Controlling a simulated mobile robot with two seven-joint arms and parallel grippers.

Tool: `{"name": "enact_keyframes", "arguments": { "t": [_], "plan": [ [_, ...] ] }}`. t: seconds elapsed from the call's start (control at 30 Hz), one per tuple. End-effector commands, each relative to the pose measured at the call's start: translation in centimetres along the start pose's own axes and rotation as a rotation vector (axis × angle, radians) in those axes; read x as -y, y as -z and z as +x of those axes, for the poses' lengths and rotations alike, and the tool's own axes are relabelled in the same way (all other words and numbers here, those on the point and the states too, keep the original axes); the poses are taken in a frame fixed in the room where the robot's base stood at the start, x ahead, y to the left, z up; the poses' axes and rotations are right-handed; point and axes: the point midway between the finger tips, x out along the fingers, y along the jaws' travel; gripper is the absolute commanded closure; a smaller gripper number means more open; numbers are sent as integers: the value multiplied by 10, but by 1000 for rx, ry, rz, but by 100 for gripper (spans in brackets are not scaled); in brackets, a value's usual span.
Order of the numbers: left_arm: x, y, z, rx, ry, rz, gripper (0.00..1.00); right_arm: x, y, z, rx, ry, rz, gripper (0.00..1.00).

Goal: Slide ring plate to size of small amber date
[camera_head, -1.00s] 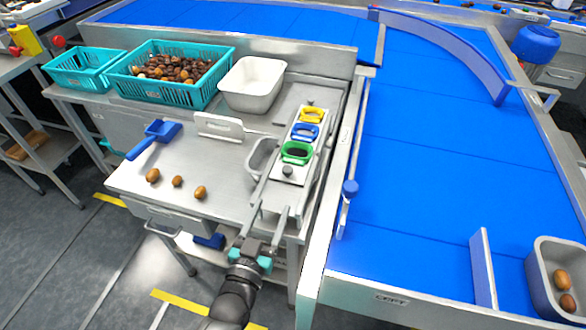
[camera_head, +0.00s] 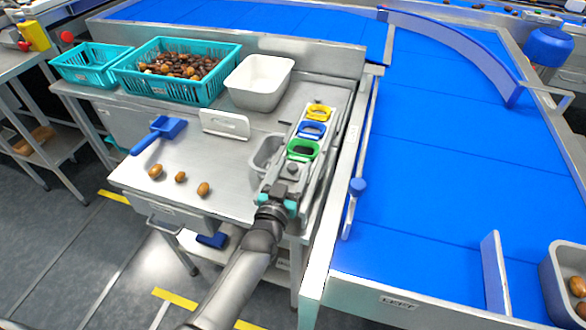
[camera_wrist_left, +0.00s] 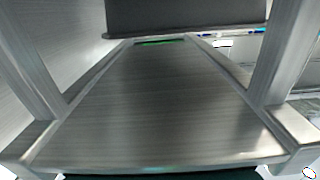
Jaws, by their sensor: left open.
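The ring plate (camera_head: 315,128) lies on a narrow rail fixture beside the belt, with a yellow, a blue and a green ring in a row and a grey knob (camera_head: 292,167) at its near end. My left gripper (camera_head: 290,172) is open over the near end, its fingers around the knob. In the left wrist view a dark grey block, probably the knob (camera_wrist_left: 185,18), stands between the fingers, apart from both. My right gripper is out of view.
A grey bin (camera_head: 262,160) stands left of the rail. A blue scoop (camera_head: 165,128), a white container (camera_head: 260,82) and a teal crate (camera_head: 172,92) of dates stand further back. The blue belt (camera_head: 450,180) runs along the right.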

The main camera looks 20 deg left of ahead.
Motion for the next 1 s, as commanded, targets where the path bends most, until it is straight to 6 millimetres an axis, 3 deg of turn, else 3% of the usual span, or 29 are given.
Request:
{"name": "enact_keyframes", "arguments": {
  "t": [0.17, 0.73, 1.0],
  "plan": [
    [0, 0, 0, 0, 0, 0, 36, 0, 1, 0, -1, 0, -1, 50],
    [0, 0, 0, 0, 0, 0, 100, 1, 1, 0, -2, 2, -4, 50],
    [0, 0, 0, 0, 0, 0, 100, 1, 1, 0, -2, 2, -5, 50]
  ]
}}
